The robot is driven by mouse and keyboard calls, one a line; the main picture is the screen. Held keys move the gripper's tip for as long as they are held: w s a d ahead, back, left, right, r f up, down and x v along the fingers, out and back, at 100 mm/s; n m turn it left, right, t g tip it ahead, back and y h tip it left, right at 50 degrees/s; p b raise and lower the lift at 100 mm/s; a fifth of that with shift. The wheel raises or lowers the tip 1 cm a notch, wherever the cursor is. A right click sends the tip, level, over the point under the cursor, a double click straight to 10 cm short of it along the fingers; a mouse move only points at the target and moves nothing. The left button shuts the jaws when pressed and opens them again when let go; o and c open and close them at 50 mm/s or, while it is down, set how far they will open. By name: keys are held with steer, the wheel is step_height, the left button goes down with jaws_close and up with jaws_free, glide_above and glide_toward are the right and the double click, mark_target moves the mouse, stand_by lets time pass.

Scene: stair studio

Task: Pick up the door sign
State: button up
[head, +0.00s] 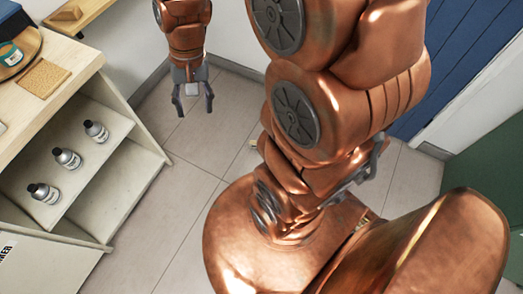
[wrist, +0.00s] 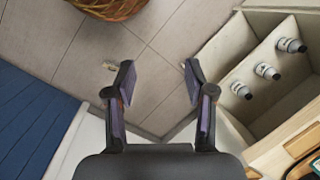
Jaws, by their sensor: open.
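My gripper (head: 193,104) hangs pointing down in the upper middle of the head view, open and empty above the tiled floor. In the wrist view its fingers (wrist: 157,74) are spread apart with bare floor between their tips. A small pale thing lies on the floor in the wrist view (wrist: 110,65), just left of the left fingertip. It also shows in the head view (head: 252,143), right of the gripper and partly behind my arm. It is too small to tell whether it is the door sign. No other thing is clearly a door sign.
A pale cabinet (head: 150,158) stands at left with three bottles (head: 67,158) on its shelf. A cork-coloured square (head: 44,79) and a round-ended item (head: 12,55) lie on its top. A blue door (head: 462,62) is at right. The floor (head: 180,190) beside the cabinet is clear.

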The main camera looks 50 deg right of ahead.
steer(key=w+d+f+m+t+y+b, duration=0.1)
steer(key=w+d+f+m+b, duration=0.45)
steer(key=f, duration=0.75)
steer(key=w+d+f+m+t+b, duration=0.1)
steer(key=w+d+f+m+b, duration=0.1)
steer(key=w+d+f+b, duration=0.8)
steer(key=w+d+f+m+t+y+b, duration=0.1)
steer(key=w+f+m+b, duration=0.25)
steer(key=f, duration=1.25)
steer(key=s+d+f+m+b, duration=0.2)
steer(key=d+f+m+b, duration=0.2)
steer(key=f, duration=1)
steer(key=s+d+f+m+t+h+b, duration=0.1)
steer(key=d+f+m+b, duration=0.3)
steer(key=d+f+b, duration=0.4)
steer(key=s+d+f+m+t+b, duration=0.1)
steer(key=s+d+f+m+b, duration=0.2)
steer(key=f, duration=1.8)
steer(key=shift+s+d+m+h+b, duration=0.1)
steer(key=shift+d+m+h+b, duration=0.15)
steer(key=shift+d+b, duration=1.05)
steer(key=shift+s+d+m+h+b, duration=0.15)
steer(key=shift+d+m+b, duration=0.1)
steer(key=shift+d, duration=1.9)
steer(key=shift+w+f, duration=0.1)
steer(key=shift+f, duration=0.6)
steer(key=shift+b+x, duration=1.95)
steer(key=shift+x, duration=1.4)
steer(key=shift+d+r, duration=0.1)
jaws_close()
